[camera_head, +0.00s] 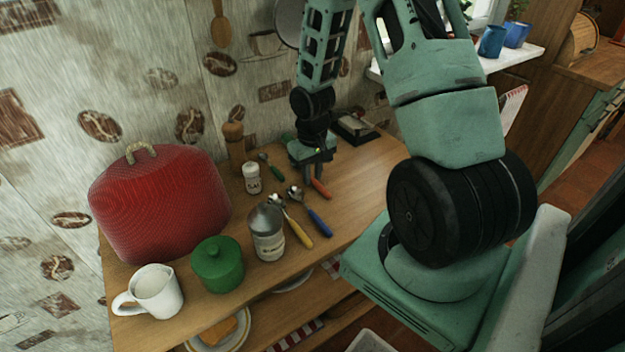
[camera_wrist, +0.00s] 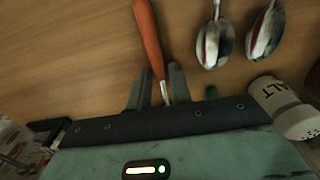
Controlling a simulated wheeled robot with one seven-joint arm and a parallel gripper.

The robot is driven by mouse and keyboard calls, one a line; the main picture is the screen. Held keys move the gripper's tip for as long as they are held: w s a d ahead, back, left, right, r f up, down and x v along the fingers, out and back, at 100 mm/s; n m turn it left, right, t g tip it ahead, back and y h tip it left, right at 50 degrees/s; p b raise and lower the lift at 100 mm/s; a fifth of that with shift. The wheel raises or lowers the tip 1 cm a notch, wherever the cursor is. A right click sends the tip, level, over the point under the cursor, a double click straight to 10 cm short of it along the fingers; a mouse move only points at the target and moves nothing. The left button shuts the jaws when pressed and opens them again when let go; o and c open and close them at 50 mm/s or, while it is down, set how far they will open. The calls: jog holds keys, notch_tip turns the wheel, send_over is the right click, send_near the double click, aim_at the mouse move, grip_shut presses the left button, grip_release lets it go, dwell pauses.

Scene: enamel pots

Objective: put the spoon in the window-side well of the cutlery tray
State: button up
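My gripper (camera_wrist: 157,90) is low over the table, its fingers apart on either side of the neck of an orange-handled utensil (camera_wrist: 148,35). Its handle also shows in the head view (camera_head: 320,188); its head is hidden under my gripper, so I cannot tell whether it is a spoon. Two utensils with spoon-like bowls lie nearby, one yellow-handled (camera_head: 299,234) and one blue-handled (camera_head: 319,222). Their bowls show at the top right of the wrist view. A dark, low tray-like object (camera_head: 354,128) stands at the back right; its wells are not clear.
A salt shaker (camera_head: 252,179) stands left of my gripper, near a green-handled utensil (camera_head: 275,170). The table right of the utensils is clear.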

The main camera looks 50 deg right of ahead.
aim_at(313, 178)
grip_shut()
notch_tip(313, 178, up, 10)
jog(key=p, duration=0.1)
